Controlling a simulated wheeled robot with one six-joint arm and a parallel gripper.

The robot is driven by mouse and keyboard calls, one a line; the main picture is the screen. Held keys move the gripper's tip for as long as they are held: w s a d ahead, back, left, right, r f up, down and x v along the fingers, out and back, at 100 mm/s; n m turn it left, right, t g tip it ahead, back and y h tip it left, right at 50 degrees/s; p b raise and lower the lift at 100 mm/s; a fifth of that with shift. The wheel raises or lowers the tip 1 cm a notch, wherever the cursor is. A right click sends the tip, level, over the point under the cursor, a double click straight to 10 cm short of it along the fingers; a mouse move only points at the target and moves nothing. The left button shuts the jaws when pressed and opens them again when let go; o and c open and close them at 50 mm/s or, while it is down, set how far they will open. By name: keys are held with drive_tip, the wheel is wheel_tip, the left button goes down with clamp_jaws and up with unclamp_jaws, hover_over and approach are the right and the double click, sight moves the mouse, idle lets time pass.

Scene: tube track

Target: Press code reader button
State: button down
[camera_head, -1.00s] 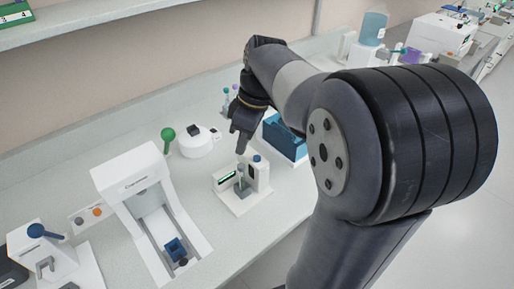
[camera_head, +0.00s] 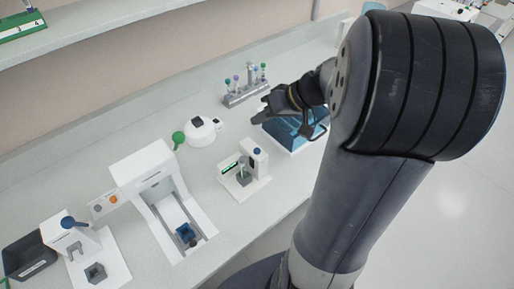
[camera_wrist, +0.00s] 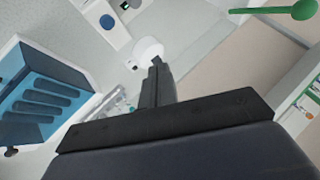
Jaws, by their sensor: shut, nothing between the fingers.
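The code reader (camera_head: 262,184) is a small white unit on the bench with a green-lit display, a grey holder in front and a raised block with a round blue button (camera_head: 257,151) on top. A round blue button on a white block also shows at the top of the wrist view (camera_wrist: 107,22). My gripper (camera_head: 259,117) is shut and empty, above and behind the reader, near the blue box, and apart from the button. In the wrist view the closed fingers (camera_wrist: 156,62) point toward a white round device.
A blue-topped box (camera_head: 291,137) stands right of the reader, partly under my gripper. A tube rack (camera_head: 245,95) with several coloured caps stands behind. A white round device (camera_head: 200,132) with a green knob (camera_head: 179,138) and a white machine (camera_head: 144,172) are left.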

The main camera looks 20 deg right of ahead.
drive_tip(key=shift+f, duration=0.15)
drive_tip(key=b, duration=0.5)
hover_over(257, 151)
drive_tip(key=d, duration=0.1)
wheel_tip(257, 151, down, 7)
drive_tip(key=shift+s+f, duration=0.1)
drive_tip(key=shift+s, duration=0.05)
drive_tip(key=shift+f+b, duration=0.65)
drive_tip(key=shift+b, duration=0.15)
drive_tip(key=shift+f, duration=0.2)
idle(0.8)
drive_tip(key=shift+f+b, duration=0.25)
drive_tip(key=shift+b, duration=0.45)
drive_tip(key=shift+f+b, duration=0.4)
drive_tip(key=shift+b, duration=0.15)
idle(0.4)
drive_tip(key=shift+r, duration=0.15)
drive_tip(key=shift+r+p, duration=0.4)
drive_tip(key=shift+r, duration=0.35)
